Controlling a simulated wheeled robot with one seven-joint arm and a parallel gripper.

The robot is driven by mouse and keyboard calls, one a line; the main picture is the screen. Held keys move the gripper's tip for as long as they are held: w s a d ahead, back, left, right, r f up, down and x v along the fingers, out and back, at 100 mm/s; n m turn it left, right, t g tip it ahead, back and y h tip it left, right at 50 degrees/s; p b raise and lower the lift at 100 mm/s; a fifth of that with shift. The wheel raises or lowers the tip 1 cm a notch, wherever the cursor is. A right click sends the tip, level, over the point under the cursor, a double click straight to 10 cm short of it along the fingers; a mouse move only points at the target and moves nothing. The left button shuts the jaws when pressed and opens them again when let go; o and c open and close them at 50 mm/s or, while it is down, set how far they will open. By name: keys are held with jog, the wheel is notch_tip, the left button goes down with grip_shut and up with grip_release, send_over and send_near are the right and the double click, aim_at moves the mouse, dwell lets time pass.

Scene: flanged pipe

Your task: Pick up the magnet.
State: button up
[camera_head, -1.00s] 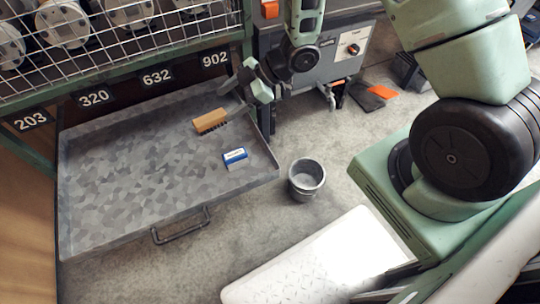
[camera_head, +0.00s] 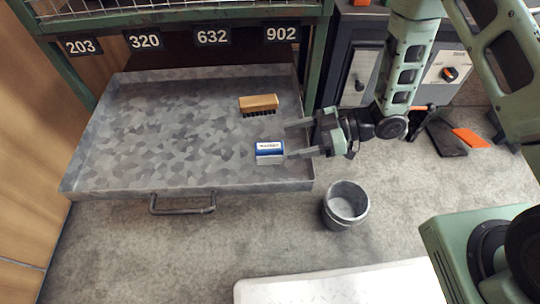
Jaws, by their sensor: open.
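The magnet appears to be the small blue and white block (camera_head: 269,152) lying near the right end of the grey metal tray (camera_head: 130,185). My gripper (camera_head: 288,139) points left over the tray's right edge. Its two fingers are spread apart, one toward the back and one toward the front, with nothing between them. The front fingertip is close to the right side of the block in the picture. I cannot tell the height of the fingers above the tray.
A wooden brush (camera_head: 259,103) with dark bristles lies behind the block. A rack with number labels (camera_head: 212,37) rises behind the tray. An orange-and-black tool (camera_head: 455,138) lies at right.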

aim_at(271, 146)
jog(key=shift+x, duration=0.85)
jog(key=b+x, duration=0.1)
jog(key=x, duration=0.1)
jog(key=b+x, duration=0.2)
jog(key=x, duration=0.1)
jog(key=shift+s, duration=0.25)
jog(key=shift+a+b, duration=0.25)
jog(key=shift+b, duration=0.05)
